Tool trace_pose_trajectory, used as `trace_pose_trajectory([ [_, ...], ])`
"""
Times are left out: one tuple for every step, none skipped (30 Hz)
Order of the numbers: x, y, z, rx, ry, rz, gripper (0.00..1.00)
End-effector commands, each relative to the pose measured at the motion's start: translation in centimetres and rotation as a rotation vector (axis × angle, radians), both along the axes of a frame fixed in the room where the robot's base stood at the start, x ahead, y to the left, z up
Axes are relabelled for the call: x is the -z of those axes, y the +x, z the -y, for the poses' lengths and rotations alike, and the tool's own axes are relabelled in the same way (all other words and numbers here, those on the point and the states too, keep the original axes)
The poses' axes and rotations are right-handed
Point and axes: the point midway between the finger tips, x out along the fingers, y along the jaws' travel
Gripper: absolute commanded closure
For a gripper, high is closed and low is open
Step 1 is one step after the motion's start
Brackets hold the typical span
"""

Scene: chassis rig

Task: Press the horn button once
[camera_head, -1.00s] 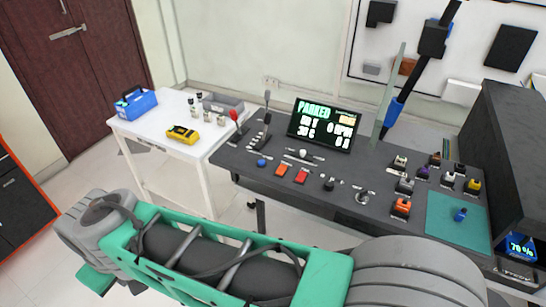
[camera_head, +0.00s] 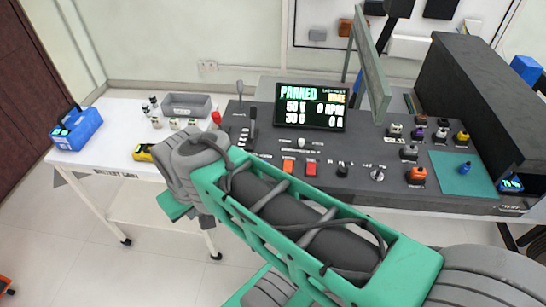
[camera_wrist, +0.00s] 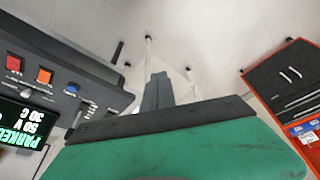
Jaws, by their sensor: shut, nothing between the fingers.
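The dark console (camera_head: 340,187) carries the controls. Its orange square button (camera_head: 288,166) and red square button (camera_head: 311,169) show in the head view beside my arm. In the wrist view, a round blue button (camera_wrist: 72,88) sits in line with the orange button (camera_wrist: 44,76) and the red button (camera_wrist: 15,60). I cannot read which one is labelled horn. The blue button does not show clearly in the head view. My gripper (camera_wrist: 160,78) is shut and empty in the wrist view, pointing over the floor, right of the console and apart from the buttons. The head view does not show its fingers.
A display (camera_head: 310,107) reads PARKED. Levers stand left of it, by a red knob (camera_head: 216,117). A white table (camera_head: 115,157) with a blue toolbox (camera_head: 75,130) and yellow meter (camera_head: 143,152) is at left. A red-framed cabinet (camera_wrist: 290,85) shows in the wrist view.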

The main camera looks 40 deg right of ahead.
Motion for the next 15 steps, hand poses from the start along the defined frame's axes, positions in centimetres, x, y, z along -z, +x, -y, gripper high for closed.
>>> trace_pose_trajectory([
  [0.0,0.0,0.0,0.000,0.000,0.000,1.00],
  [0.0,0.0,0.0,0.000,0.000,0.000,1.00],
  [0.0,0.0,0.0,0.000,0.000,0.000,1.00],
  [0.0,0.0,0.0,0.000,0.000,0.000,1.00],
  [0.0,0.0,0.0,0.000,0.000,0.000,1.00],
  [0.0,0.0,0.0,0.000,0.000,0.000,1.00],
  [0.0,0.0,0.0,0.000,0.000,0.000,1.00],
  [-0.1,0.2,0.1,0.003,0.002,0.000,1.00],
  [-0.2,0.6,0.4,0.010,0.005,-0.001,1.00],
  [-0.3,1.1,0.8,0.017,0.010,-0.003,1.00],
  [-0.5,1.8,1.5,0.029,0.018,-0.002,1.00],
  [-0.7,2.9,2.6,0.047,0.034,-0.001,1.00],
  [-0.8,4.0,3.6,0.062,0.050,0.001,1.00],
  [-0.8,5.2,4.8,0.078,0.070,0.006,1.00],
  [-0.7,6.8,6.8,0.106,0.105,0.016,1.00],
])
